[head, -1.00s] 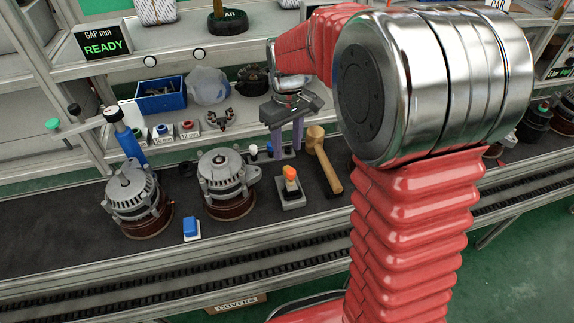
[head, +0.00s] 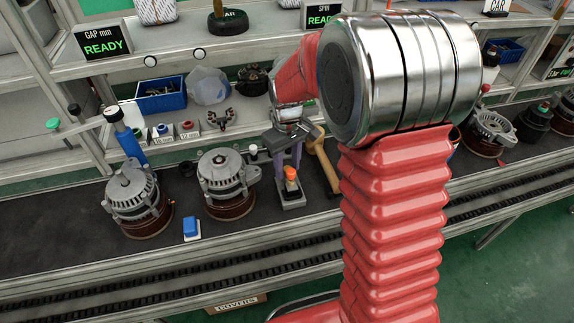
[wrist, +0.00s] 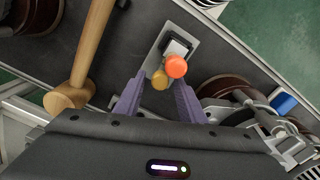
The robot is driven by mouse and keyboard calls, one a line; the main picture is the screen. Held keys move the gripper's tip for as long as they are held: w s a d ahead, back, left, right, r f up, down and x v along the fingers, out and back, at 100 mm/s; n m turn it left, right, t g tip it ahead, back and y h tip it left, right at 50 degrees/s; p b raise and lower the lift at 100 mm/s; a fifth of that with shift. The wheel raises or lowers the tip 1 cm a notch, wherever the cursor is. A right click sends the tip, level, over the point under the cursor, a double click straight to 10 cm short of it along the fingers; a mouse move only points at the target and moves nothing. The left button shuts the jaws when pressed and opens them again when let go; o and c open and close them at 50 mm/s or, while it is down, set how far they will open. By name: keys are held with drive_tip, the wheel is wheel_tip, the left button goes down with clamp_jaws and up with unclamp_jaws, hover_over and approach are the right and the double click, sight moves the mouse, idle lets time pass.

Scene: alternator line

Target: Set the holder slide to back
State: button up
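The holder slide is a small grey plate (head: 292,203) with a dark block and an orange knob (head: 291,173). It lies on the dark bench mat in front of my gripper (head: 284,171). In the wrist view the plate (wrist: 182,36), the orange knob (wrist: 176,67) and a yellowish part beside it (wrist: 160,81) show ahead of my gripper (wrist: 160,82). My gripper's two purple fingers are spread, one on each side of the knob area. Nothing is held between them. Whether a finger touches the knob, I cannot tell.
A wooden mallet (head: 325,165) lies right beside my gripper and also shows in the wrist view (wrist: 87,55). An alternator (head: 226,183) stands left of the slide, another (head: 137,202) farther left. A blue button block (head: 191,227) sits at the bench's front.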

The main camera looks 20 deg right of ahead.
clamp_jaws()
idle(0.4)
drive_tip(key=shift+w, duration=1.15)
drive_tip(key=shift+r, duration=0.1)
drive_tip(key=shift+o, duration=0.6)
unclamp_jaws()
wheel_tip(320, 180, up, 14)
drive_tip(key=shift+f, duration=0.2)
